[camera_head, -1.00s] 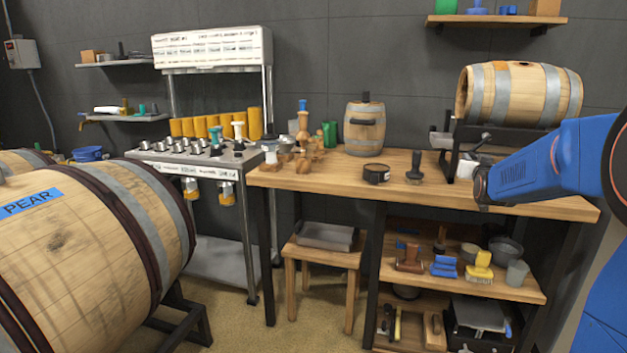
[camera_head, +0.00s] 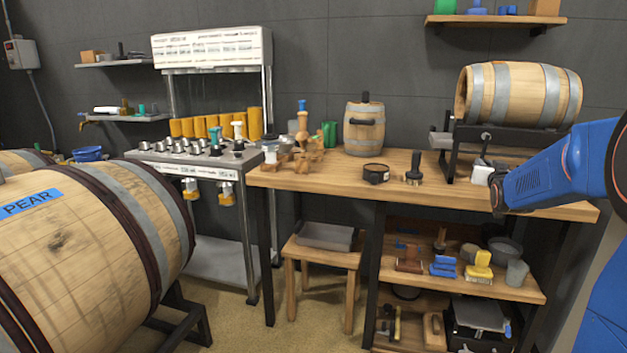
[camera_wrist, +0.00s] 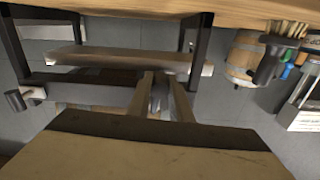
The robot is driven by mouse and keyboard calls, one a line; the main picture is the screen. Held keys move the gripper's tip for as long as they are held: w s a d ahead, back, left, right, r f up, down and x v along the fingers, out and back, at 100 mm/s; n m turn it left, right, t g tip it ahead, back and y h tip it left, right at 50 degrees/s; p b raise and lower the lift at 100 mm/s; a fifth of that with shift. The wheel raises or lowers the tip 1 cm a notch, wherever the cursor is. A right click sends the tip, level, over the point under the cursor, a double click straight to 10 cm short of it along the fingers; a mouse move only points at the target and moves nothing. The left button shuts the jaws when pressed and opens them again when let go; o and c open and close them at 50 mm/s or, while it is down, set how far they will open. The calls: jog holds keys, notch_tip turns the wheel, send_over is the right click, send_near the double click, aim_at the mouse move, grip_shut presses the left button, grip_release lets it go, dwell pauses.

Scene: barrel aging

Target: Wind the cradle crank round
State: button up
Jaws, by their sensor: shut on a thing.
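In the head view a small hooped barrel (camera_head: 520,93) lies on its side in a dark cradle (camera_head: 515,138) at the right of the bench. The crank (camera_head: 486,138) is on the cradle's front, its arm pointing down. My gripper (camera_head: 482,173) is at the crank's lower end, below the hub, and partly hidden by my blue arm. In the wrist view the two fingers of my gripper (camera_wrist: 161,98) are shut on the grey crank handle (camera_wrist: 158,92). The rest of the crank is hard to make out there.
A shelf (camera_head: 465,277) with brushes and cups is below.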

jog(key=o, duration=0.7)
jog(key=shift+d, duration=0.1)
jog(key=shift+o, duration=0.2)
jog(key=v, duration=0.7)
jog(key=s+a+f+n+g+y, duration=0.1)
jog(key=s+a+f+g+y, duration=0.15)
jog(key=s+a+f, duration=0.45)
jog(key=s+a+f+n+g+y, duration=0.15)
jog(key=s+a+g, duration=0.25)
jog(key=s+a, duration=0.65)
jog(key=s+a+f+g, duration=0.2)
jog(key=s+f, duration=0.1)
jog(key=s, duration=0.6)
jog(key=s+a+f+n+g, duration=0.1)
jog(key=s+f, duration=0.3)
jog(key=s, duration=0.5)
jog(key=s+a+f+g+y, duration=0.1)
jog(key=s+a+f+g, duration=0.2)
jog(key=s, duration=0.6)
jog(key=shift+f, duration=0.6)
